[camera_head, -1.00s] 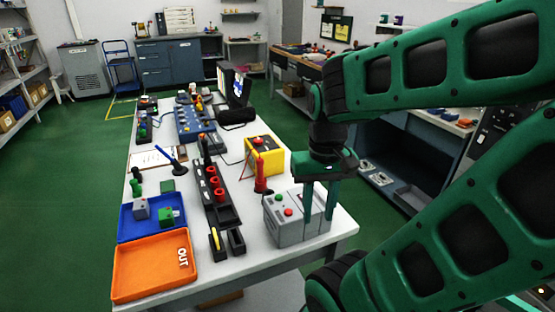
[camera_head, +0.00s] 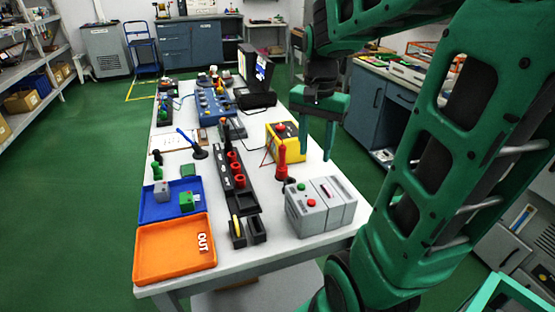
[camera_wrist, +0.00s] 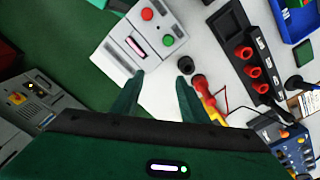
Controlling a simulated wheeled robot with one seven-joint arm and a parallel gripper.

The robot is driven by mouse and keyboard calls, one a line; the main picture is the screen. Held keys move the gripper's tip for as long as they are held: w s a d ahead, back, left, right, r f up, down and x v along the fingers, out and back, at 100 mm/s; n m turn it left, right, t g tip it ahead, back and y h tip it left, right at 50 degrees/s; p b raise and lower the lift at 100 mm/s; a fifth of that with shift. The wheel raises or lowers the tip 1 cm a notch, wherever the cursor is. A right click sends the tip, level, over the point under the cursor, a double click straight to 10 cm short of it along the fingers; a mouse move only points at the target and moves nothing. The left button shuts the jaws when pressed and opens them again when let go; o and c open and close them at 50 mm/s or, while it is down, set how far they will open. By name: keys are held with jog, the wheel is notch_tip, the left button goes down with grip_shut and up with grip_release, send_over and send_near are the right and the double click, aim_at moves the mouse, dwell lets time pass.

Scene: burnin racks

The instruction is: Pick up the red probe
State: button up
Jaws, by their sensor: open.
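The red probe (camera_head: 282,163) stands upright on the white table, between the black rack with red rings and the grey box, just in front of the yellow device. In the wrist view the red probe (camera_wrist: 202,87) lies just right of my gripper's right finger. My gripper (camera_head: 317,157) is open and empty, pointing down above the table, to the right of the probe in the head view. In the wrist view the gap between the fingertips (camera_wrist: 160,78) shows bare table. I cannot tell whether a finger touches the probe.
A grey box with red and green buttons (camera_head: 319,213) stands close in front of the gripper. The yellow device (camera_head: 287,143) is behind the probe, with thin wires beside it. The black rack (camera_head: 240,201) stands left. An orange tray (camera_head: 172,265) and a blue tray (camera_head: 152,214) lie further left.

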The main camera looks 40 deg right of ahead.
aim_at(282, 154)
jog(key=w+m, duration=0.2)
jog(key=w, duration=0.2)
jog(key=w+m, duration=0.2)
jog(key=w, duration=0.3)
jog(key=w+m, duration=0.2)
jog(key=w, duration=0.2)
jog(key=shift+w+d, duration=0.3)
jog(key=shift+w+f, duration=0.15)
jog(key=shift+w, duration=0.15)
notch_tip(282, 154, down, 10)
jog(key=shift+w+a+f, duration=0.1)
jog(key=shift+f, duration=0.15)
grip_shut()
